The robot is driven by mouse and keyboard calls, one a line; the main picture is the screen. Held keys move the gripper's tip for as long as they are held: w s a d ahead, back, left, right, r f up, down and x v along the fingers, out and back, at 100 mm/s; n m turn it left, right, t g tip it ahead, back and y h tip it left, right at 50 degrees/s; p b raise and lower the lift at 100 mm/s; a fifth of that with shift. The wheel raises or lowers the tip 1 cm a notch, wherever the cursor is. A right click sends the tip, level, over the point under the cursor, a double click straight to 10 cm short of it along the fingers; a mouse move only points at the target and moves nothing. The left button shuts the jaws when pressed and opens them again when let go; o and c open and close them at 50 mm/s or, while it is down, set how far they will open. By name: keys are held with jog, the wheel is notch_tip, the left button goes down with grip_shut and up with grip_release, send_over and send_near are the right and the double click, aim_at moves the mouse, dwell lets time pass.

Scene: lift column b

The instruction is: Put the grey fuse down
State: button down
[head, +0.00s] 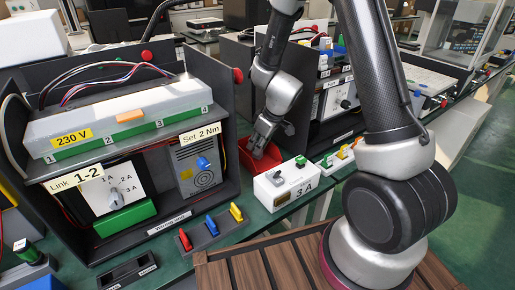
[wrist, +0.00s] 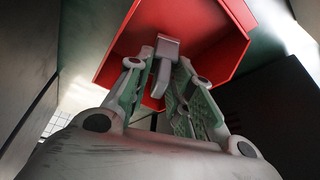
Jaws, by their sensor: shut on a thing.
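My gripper (head: 259,146) points down at the red bin (head: 266,160), behind the white "3 A" box. In the wrist view my gripper (wrist: 165,88) is shut on the grey fuse (wrist: 167,48), a small grey piece with a wider end, held between the fingertips. The red bin (wrist: 215,30) fills the background around the fuse in that view. I cannot tell whether the fuse touches the bin's floor. In the head view the fuse is too small or hidden to make out.
The white "3 A" box (head: 286,186) stands in front of the bin, with small pieces on top. A dark cabinet (head: 120,150) marked "230 V" stands left, another (head: 330,100) behind right. Red, blue and yellow pieces (head: 211,225) stand on a dark rack at the front.

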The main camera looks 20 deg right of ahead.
jog(key=shift+f, duration=0.8)
jog(key=shift+f, duration=0.15)
jog(key=c, duration=1.3)
grip_release()
jog(key=shift+o, duration=0.2)
jog(key=s+d+r+m, duration=0.1)
jog(key=s+d+r, duration=0.1)
jog(key=s+r, duration=0.35)
jog(key=s+d+r+m, duration=0.1)
jog(key=s+d+r, duration=0.15)
jog(key=r, duration=0.65)
jog(key=s+d+r, duration=0.2)
jog(key=s+r, duration=0.1)
jog(key=r, duration=0.5)
jog(key=s+d+r+m+h, duration=0.1)
jog(key=s+d+r+m, duration=0.2)
jog(key=s, duration=0.5)
jog(key=s+d+r+m+h, duration=0.1)
jog(key=s+d+r+m, duration=0.2)
jog(key=s, duration=0.5)
jog(key=d+r, duration=0.1)
jog(key=d, duration=0.1)
jog(key=shift+d+r+t+h, duration=0.15)
jog(key=shift+d+t+h, duration=0.15)
jog(key=shift+t+h, duration=0.1)
